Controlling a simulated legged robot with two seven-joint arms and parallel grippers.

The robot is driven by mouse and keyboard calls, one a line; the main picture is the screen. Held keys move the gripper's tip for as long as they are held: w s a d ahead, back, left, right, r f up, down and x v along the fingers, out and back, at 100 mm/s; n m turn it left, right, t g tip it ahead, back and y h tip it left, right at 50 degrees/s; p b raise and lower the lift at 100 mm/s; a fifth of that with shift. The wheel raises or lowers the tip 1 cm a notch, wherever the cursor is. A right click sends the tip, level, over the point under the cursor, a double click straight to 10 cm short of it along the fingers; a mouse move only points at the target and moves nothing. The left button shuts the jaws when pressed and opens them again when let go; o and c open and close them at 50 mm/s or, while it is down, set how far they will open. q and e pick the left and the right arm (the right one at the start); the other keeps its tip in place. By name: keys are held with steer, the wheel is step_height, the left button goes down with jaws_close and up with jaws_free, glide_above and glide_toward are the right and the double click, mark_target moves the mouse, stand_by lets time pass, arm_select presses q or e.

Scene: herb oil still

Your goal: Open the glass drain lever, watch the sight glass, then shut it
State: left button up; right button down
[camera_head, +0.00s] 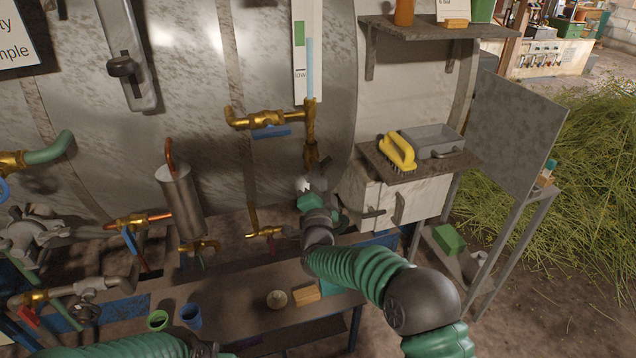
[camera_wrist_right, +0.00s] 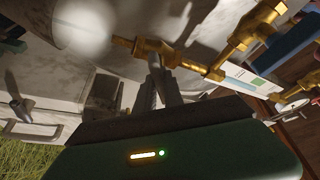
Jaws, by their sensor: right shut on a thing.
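The sight glass (camera_head: 310,68) stands upright on the tank, with a pale blue column beside a white scale with a green band and a "low" mark. Below it, a brass drain fitting (camera_head: 311,152) points down; it also shows in the right wrist view (camera_wrist_right: 170,55). My right gripper (camera_head: 307,186) is at the lower end of this fitting. In the right wrist view its fingers (camera_wrist_right: 160,72) are shut on a small part at the fitting, seemingly the glass drain lever, mostly hidden between them. My left forearm crosses the bottom left; its gripper is out of frame.
A blue-handled brass valve (camera_head: 265,120) is left of the sight glass. Below stands a bench (camera_head: 240,310) with a blue cup (camera_head: 191,315) and green cup (camera_head: 157,320).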

steer(key=shift+d+f+n+t+y+b, duration=0.15)
steer(key=shift+n+y+b, duration=0.85)
steer(key=shift+n, duration=1.15)
steer(key=shift+a+f+n+t+y+b, duration=0.1)
steer(key=shift+f+n+y+b, duration=0.15)
steer(key=shift+n+y+b, duration=1.3)
steer(key=shift+d+f+n+t+y+b, duration=0.15)
steer(key=shift+n+y+b, duration=0.3)
steer(key=shift+n, duration=2.55)
steer(key=c, duration=1.5)
jaws_free()
steer(key=shift+r, duration=0.2)
steer(key=shift+o, duration=0.2)
steer(key=shift+r, duration=0.1)
steer(key=p+v, duration=0.1)
steer(key=v, duration=1.5)
steer(key=shift+s+f+p, duration=0.25)
steer(key=shift+f+p, duration=0.15)
